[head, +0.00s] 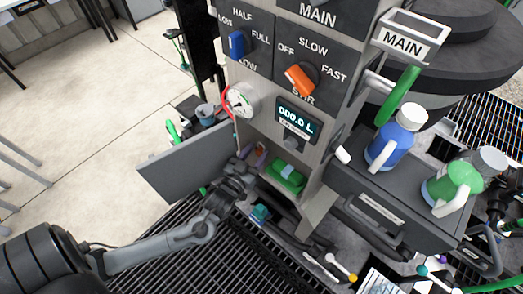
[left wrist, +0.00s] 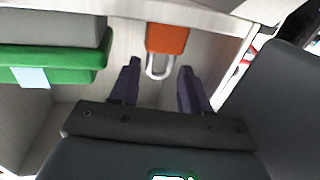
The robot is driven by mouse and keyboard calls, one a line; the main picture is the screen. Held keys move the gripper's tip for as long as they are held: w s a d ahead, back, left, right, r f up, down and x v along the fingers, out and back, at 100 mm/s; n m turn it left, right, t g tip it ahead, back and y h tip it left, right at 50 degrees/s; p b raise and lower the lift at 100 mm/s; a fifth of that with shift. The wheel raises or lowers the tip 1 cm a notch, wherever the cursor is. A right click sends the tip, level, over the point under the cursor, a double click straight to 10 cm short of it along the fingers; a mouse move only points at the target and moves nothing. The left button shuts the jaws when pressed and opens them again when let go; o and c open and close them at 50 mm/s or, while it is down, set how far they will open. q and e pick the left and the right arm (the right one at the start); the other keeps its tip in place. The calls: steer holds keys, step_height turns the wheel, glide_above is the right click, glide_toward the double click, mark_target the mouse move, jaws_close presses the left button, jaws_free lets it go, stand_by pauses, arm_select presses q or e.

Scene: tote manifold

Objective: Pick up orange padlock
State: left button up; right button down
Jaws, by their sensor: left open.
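The orange padlock (left wrist: 167,39) shows in the left wrist view, at the top middle, with its silver shackle pointing towards my gripper. It lies on the pale floor of a compartment. In the head view my left gripper (head: 243,168) reaches into the opening of the grey cabinet.
A green box (head: 286,176) sits right of the gripper in the compartment; it also shows in the left wrist view (left wrist: 55,60). An open grey door (head: 185,162) stands on the left. A blue bottle (head: 388,145) and green bottle (head: 452,186) stand on the right ledge.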

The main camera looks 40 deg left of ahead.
arm_select(q)
steer(key=shift+w+a, duration=0.1)
steer(key=shift+w, duration=0.45)
steer(key=shift+c, duration=0.5)
steer(key=c, duration=0.7)
steer(key=shift+c, duration=0.2)
steer(key=shift+r, duration=0.1)
